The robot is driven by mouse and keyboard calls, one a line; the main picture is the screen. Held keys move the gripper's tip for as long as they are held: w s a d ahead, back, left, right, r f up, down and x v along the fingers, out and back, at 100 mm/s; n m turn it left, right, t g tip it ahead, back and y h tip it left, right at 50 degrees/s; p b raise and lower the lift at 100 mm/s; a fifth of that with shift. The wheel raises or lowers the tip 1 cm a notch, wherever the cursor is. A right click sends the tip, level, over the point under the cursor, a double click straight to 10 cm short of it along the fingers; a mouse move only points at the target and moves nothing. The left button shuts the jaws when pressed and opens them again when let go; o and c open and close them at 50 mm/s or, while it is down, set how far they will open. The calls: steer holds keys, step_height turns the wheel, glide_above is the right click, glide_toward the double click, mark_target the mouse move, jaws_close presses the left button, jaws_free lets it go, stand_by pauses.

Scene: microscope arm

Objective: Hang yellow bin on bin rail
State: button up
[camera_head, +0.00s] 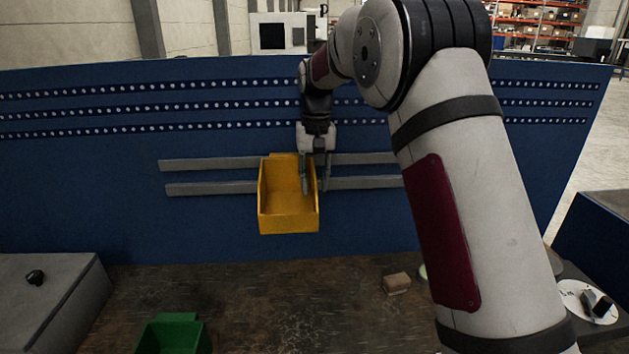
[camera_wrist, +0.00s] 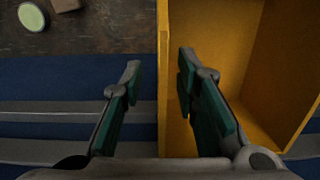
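The yellow bin (camera_head: 288,220) is upright against the blue panel, in front of two grey horizontal bin rails (camera_head: 210,188). Its back covers part of both rails, so I cannot tell whether it is hooked on. My gripper (camera_head: 315,188) is at the bin's right side wall. In the wrist view, the fingers of my gripper (camera_wrist: 158,72) are apart, one inside the yellow bin (camera_wrist: 225,35) and one outside it. The wall runs between them, with a clear gap to the outer finger.
A green bin (camera_head: 172,336) stands on the dark worktop (camera_head: 270,300) at the front. A small brown block (camera_head: 396,284) lies on the worktop to the right. Rail to the left of the yellow bin is bare.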

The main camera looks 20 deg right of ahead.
step_height(320, 180, up, 12)
steer(key=s+r+t, duration=0.1)
steer(key=s+r, duration=0.3)
steer(key=s, duration=0.2)
steer(key=s+r+n+t, duration=0.1)
steer(key=s+r+t, duration=0.1)
steer(key=s, duration=1)
steer(key=s+f+t, duration=0.1)
steer(key=s+f, duration=0.2)
steer(key=s, duration=0.3)
steer(key=s+f, duration=0.3)
steer(key=s, duration=0.4)
steer(key=s+f+n+t, duration=0.1)
steer(key=s+f, duration=0.2)
steer(key=s, duration=0.3)
steer(key=shift+s+f+t, duration=0.15)
steer(key=shift+s+t, duration=0.05)
steer(key=shift+t, duration=0.1)
